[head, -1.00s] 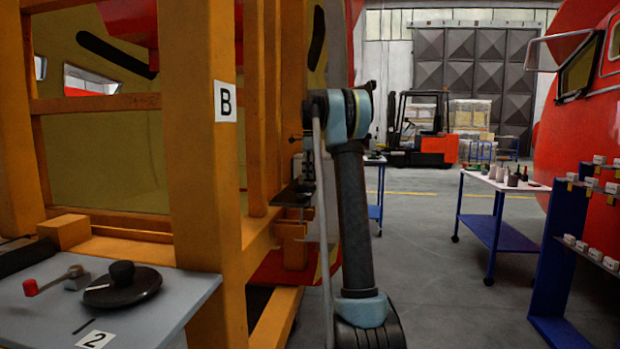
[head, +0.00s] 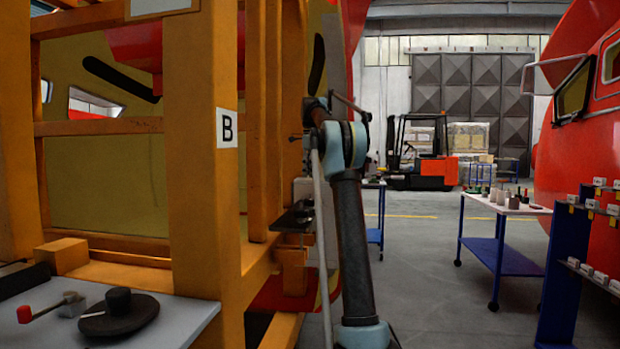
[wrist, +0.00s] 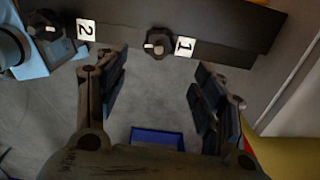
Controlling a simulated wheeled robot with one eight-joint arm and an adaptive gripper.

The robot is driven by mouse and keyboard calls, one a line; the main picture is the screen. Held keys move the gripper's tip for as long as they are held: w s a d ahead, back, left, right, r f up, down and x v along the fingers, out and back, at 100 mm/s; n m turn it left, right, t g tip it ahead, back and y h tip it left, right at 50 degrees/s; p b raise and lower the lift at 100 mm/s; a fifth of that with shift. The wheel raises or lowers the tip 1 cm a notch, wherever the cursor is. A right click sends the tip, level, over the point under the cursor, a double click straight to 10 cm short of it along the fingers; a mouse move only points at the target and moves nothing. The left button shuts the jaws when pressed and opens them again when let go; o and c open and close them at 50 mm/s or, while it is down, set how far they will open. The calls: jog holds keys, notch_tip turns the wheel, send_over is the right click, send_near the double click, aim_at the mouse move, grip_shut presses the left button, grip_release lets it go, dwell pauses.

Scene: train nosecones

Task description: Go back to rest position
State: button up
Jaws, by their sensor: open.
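My gripper (wrist: 154,88) is open in the wrist view, with its two dark fingers wide apart and nothing between them. Past the fingertips a dark panel (wrist: 225,22) carries a black knob (wrist: 158,43) beside a label "1" (wrist: 185,47). Another knob (wrist: 42,24) sits near a label "2" (wrist: 86,30). In the head view my arm stands upright in the middle, beside the orange frame (head: 195,200) marked B. The gripper is hard to make out there, mostly hidden behind the arm.
A grey table (head: 180,318) with a black disc (head: 118,312) and a red-handled crank (head: 45,308) is at lower left. A blue trolley (head: 500,258) and a blue shelf rack (head: 560,300) stand at right. A forklift (head: 420,150) is far back. Grey floor between is clear.

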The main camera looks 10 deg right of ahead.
jog(key=s+f+n, duration=0.3)
jog(key=s+n, duration=0.1)
jog(key=s, duration=0.6)
jog(key=s+f+n+t, duration=0.1)
jog(key=s+f+n, duration=0.3)
jog(key=s, duration=0.6)
jog(key=s+f+n, duration=0.3)
jog(key=s+n, duration=0.1)
jog(key=s, duration=0.6)
jog(key=s+f+n+t, duration=0.1)
jog(key=s+f+n, duration=0.9)
jog(key=s+f, duration=1.6)
notch_tip(320, 180, down, 3)
jog(key=shift+s+f, duration=0.1)
jog(key=shift+s, duration=0.3)
jog(key=shift+w+f, duration=0.2)
jog(key=shift+w, duration=0.3)
